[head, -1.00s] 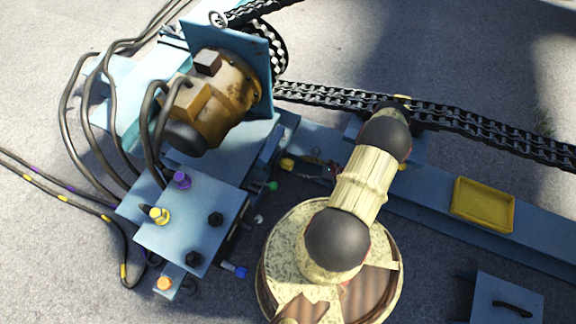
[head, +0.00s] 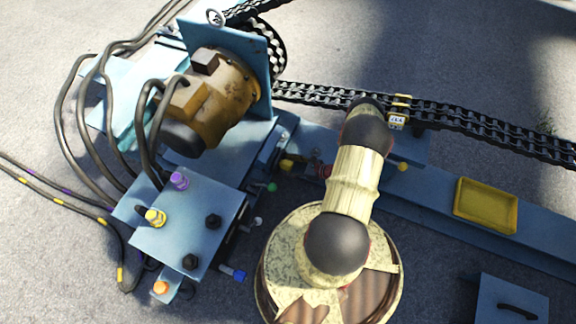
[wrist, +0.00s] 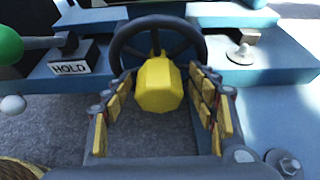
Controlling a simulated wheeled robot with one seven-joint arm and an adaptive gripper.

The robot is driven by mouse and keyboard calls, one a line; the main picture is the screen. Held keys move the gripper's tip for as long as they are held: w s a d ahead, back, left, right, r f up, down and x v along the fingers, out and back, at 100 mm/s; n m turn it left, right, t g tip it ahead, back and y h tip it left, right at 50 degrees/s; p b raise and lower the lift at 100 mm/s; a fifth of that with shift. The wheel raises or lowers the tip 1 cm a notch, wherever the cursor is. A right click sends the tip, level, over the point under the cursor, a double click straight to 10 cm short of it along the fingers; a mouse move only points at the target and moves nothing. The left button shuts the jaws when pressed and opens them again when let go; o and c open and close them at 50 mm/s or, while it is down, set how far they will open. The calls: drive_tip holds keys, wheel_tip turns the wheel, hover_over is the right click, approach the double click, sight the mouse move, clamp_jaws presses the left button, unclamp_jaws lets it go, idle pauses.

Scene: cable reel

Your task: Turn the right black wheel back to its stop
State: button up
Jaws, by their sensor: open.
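A black spoked wheel (wrist: 158,45) stands upright at the top middle of the wrist view. A yellow faceted knob (wrist: 158,86) shows in front of it, covering its lower middle. My gripper (wrist: 160,78) is open, with one yellow-padded finger on each side of the knob. The fingertips are close to the wheel's lower rim; I cannot tell whether they touch it. Nothing is clearly clamped. In the head view my arm covers part of the blue beam, and I cannot make out the wheel or the gripper clearly there.
In the wrist view a green-knobbed lever (wrist: 10,46) and a HOLD label (wrist: 70,68) are on the left, and a metal toggle (wrist: 242,52) on the right. In the head view a chain (head: 460,118) crosses behind my arm, and a yellow tray (head: 486,205) lies on the beam.

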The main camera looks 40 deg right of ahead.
drive_tip(key=shift+c, duration=1)
clamp_jaws()
